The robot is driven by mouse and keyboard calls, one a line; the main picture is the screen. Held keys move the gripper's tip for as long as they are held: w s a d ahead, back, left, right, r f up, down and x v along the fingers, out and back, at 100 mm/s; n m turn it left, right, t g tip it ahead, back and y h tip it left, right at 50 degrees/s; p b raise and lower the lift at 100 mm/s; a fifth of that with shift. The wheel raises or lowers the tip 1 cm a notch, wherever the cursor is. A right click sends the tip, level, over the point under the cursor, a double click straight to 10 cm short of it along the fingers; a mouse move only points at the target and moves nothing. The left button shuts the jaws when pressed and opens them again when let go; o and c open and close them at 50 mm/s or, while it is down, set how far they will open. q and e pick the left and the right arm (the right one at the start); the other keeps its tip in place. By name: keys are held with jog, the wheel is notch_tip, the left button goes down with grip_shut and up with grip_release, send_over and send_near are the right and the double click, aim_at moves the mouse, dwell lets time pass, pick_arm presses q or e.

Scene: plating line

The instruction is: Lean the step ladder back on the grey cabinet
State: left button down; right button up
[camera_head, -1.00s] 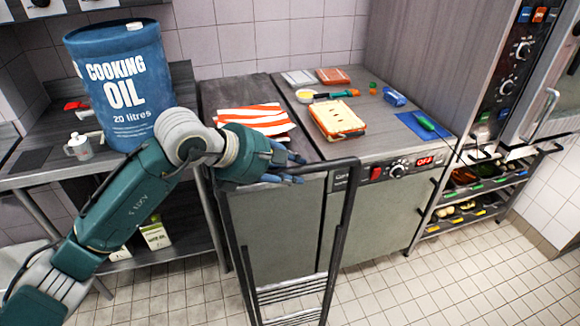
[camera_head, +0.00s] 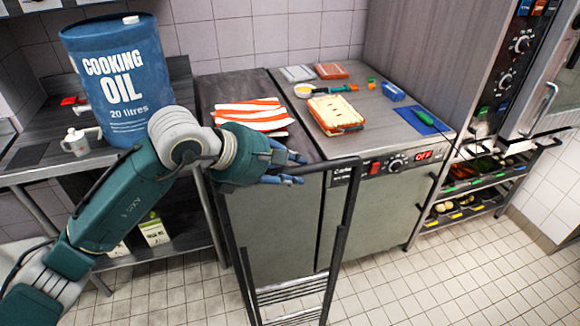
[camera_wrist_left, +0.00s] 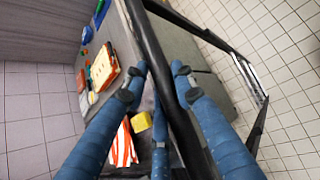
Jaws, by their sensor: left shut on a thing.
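The step ladder (camera_head: 347,205) is a dark metal frame with slatted treads low down. It stands upright in front of the grey cabinet (camera_head: 285,225), its top rail level with the cabinet's upper front. My left gripper (camera_head: 292,170) is at the top rail near its left corner. In the left wrist view, the gripper's blue fingers (camera_wrist_left: 163,80) are on both sides of the dark ladder rail (camera_wrist_left: 152,50), shut on it. I cannot tell whether the ladder touches the cabinet. My right gripper is not in view.
A blue cooking oil drum (camera_head: 122,85) stands on the left counter beside a small white jug (camera_head: 77,143). A striped cloth (camera_head: 250,115), an orange-rimmed tray (camera_head: 335,115) and a blue mat (camera_head: 415,122) lie on the cabinet tops. The tiled floor (camera_head: 440,280) in front looks clear.

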pick_arm(q)
jog(key=shift+s+d+r+b, duration=0.2)
jog(key=shift+s+r, duration=0.1)
jog(key=shift+s, duration=0.2)
jog(key=shift+s+d+r+b, duration=0.15)
jog(key=shift+s+r, duration=0.1)
jog(key=shift+s, duration=0.25)
jog(key=shift+s+b, duration=0.25)
jog(key=shift+b, duration=0.1)
dwell(1.6)
jog(key=shift+f+b, duration=1.3)
jog(key=shift+b, duration=0.35)
dwell(1.2)
jog(key=shift+s+f+b, duration=0.25)
jog(key=shift+f+b, duration=0.1)
jog(key=shift+f, duration=0.25)
jog(key=shift+w+a, duration=0.1)
jog(key=shift+w, duration=0.1)
dwell(0.3)
jog(key=shift+w+a+f+b, duration=0.1)
jog(key=shift+w+a+b, duration=0.2)
jog(key=shift+w, duration=0.75)
jog(key=shift+w+a+b, duration=0.1)
jog(key=shift+w+a, duration=0.3)
jog(key=shift+w, duration=0.65)
